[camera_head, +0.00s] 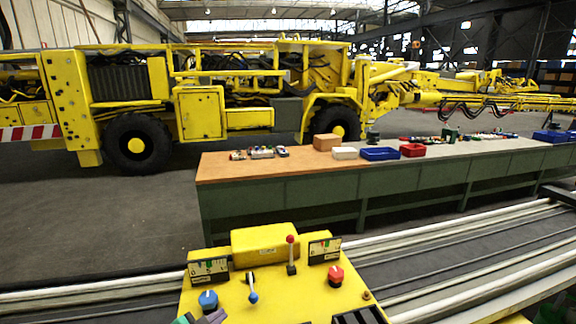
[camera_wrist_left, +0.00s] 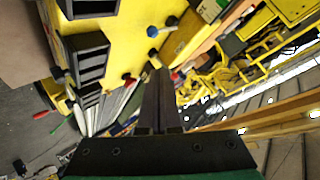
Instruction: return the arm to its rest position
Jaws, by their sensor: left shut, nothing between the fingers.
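My left gripper (camera_head: 208,317) shows only in part at the bottom edge of the head view, just below the blue knob (camera_head: 208,300) of a yellow control panel (camera_head: 262,296). In the left wrist view my left gripper (camera_wrist_left: 158,76) has its two dark fingers together, with nothing between them. The panel (camera_wrist_left: 133,28) shows tilted beyond the fingers. I cannot tell from these views whether the fingertips touch it. Most of the left arm is hidden. My right gripper is not in view.
The panel carries a red-topped lever (camera_head: 291,256), a blue-tipped lever (camera_head: 252,288), a red knob (camera_head: 336,275) and two gauges. Behind it are pale rails (camera_head: 450,238), then a long workbench (camera_head: 290,168) with bins and small parts. A large yellow machine (camera_head: 200,112) stands further back.

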